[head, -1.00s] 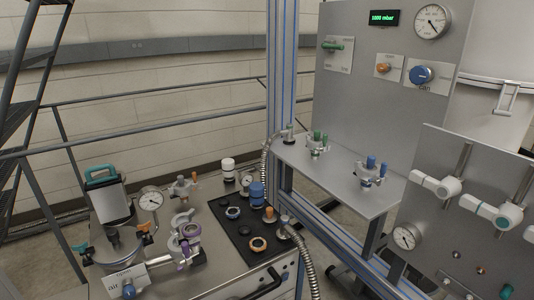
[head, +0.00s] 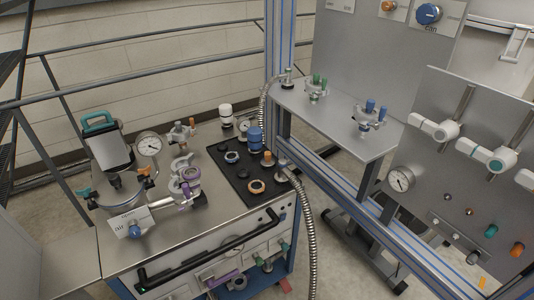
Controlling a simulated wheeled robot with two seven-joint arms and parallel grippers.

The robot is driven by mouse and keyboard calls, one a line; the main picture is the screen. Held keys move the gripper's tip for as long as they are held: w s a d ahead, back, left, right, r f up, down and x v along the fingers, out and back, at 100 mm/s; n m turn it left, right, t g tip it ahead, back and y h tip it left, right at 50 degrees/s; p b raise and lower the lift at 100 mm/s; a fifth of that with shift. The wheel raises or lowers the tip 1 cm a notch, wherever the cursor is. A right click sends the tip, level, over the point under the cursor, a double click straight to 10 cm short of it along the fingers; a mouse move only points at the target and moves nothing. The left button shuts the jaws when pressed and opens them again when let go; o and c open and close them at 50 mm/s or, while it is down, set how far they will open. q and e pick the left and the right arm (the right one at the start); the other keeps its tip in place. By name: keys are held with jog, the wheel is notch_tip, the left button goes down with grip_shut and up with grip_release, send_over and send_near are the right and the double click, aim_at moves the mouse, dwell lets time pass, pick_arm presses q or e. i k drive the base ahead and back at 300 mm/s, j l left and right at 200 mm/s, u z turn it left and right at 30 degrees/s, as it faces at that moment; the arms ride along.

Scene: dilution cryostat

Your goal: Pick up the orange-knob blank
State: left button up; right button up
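A small piece with an orange knob (head: 268,156), which looks like the orange-knob blank, stands upright on the black mat (head: 222,173) on the steel-topped cart. It is near the mat's right edge, just right of a blue cylinder (head: 255,137). A ring with an orange-tan rim (head: 257,186) lies on the mat in front of it. Neither of my grippers shows in the head view.
A ribbed metal hose (head: 310,230) rises at the cart's right edge and hangs down beside it. Clamps, a gauge (head: 149,144) and a teal-handled device (head: 105,146) crowd the cart's left. A grey shelf (head: 345,125) with green- and blue-knobbed fittings stands right.

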aim_at(267, 161)
jog(key=i+l+u, duration=0.15)
jog(key=u, duration=0.2)
jog(key=i+l+u, duration=0.15)
jog(key=l+u, duration=0.25)
jog(key=j, duration=0.1)
